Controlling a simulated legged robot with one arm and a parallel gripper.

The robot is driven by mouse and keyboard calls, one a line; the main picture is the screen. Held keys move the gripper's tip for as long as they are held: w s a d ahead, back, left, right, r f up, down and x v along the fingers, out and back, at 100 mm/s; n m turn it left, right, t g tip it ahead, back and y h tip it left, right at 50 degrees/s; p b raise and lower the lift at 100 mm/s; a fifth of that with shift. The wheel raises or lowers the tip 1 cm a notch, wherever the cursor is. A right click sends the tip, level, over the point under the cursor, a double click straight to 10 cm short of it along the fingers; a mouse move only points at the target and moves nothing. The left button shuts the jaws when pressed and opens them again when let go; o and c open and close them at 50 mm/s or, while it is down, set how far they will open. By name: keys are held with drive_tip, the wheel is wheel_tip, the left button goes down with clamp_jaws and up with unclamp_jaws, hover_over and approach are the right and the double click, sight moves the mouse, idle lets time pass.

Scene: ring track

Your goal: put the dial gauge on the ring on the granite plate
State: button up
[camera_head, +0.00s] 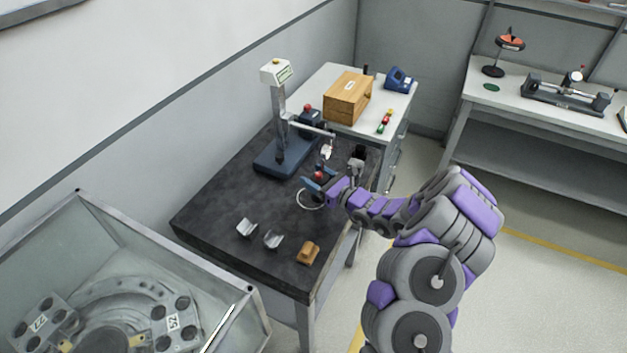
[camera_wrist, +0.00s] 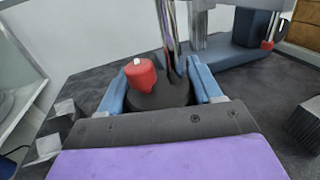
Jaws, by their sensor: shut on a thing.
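The dial gauge (camera_head: 326,152) has a pale round face on a thin metal post, with a dark base and a red knob. My gripper (camera_head: 318,180) is shut on its base, with a blue finger on each side. The wrist view shows the red knob (camera_wrist: 140,74), the dark round base (camera_wrist: 160,97) and the metal post between the blue fingers (camera_wrist: 158,90); the dial lies out of that frame. A pale ring (camera_head: 311,207) is marked on the dark granite plate (camera_head: 215,205), just below the gripper in the head view. I cannot tell the gap between base and plate.
A height stand with a blue base (camera_head: 280,160) stands behind the gripper. Two metal V-blocks (camera_head: 246,228) (camera_head: 273,239) and a tan block (camera_head: 308,252) lie near the front. A wooden box (camera_head: 347,98) sits on the bench behind. The plate's left part is clear.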

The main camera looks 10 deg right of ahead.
sight(314, 178)
drive_tip(key=shift+w+f+b, duration=0.8)
drive_tip(key=shift+w+f, duration=0.75)
drive_tip(key=shift+f, duration=0.05)
drive_tip(key=shift+f, duration=0.2)
drive_tip(key=o, duration=1.4)
drive_tip(key=shift+c, duration=0.2)
drive_tip(key=shift+o, duration=1.1)
